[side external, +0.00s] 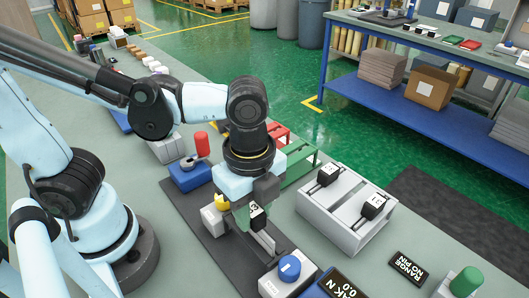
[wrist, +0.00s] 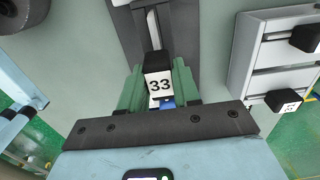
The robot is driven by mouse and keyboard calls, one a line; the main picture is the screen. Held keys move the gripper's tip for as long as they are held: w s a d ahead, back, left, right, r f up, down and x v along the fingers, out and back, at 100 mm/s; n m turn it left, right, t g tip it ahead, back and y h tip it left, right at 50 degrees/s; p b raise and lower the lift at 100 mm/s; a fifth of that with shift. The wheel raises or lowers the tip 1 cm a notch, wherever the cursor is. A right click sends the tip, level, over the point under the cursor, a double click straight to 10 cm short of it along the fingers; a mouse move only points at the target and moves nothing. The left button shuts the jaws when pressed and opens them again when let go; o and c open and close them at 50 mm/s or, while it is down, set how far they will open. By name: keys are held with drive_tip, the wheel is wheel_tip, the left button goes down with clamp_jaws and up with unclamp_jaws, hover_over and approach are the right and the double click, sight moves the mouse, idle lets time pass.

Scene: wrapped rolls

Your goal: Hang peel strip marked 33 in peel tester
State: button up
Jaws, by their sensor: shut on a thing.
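The peel strip marked 33 (wrist: 160,84) has a black head with a white label, and it sits between the green fingers of my gripper (wrist: 158,92) in the wrist view. My gripper (side external: 250,214) is shut on it; in the side view the fingers point down over the dark mat, and part of the label (side external: 256,211) shows. A pale rail on a dark base (wrist: 152,24) lies just beyond the head. It looks like part of the peel tester, with a blue-buttoned block (side external: 289,268) and a peak display (side external: 342,286) nearby. Contact between strip and rail is unclear.
A white rack (side external: 345,225) to the right holds two black-headed pieces. A range display (side external: 408,268) and a green cylinder (side external: 466,281) are front right. The bench between has free room.

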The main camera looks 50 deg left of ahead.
drive_tip(key=shift+f, duration=1.55)
drive_tip(key=o, duration=1.1)
drive_tip(key=shift+r, duration=6.05)
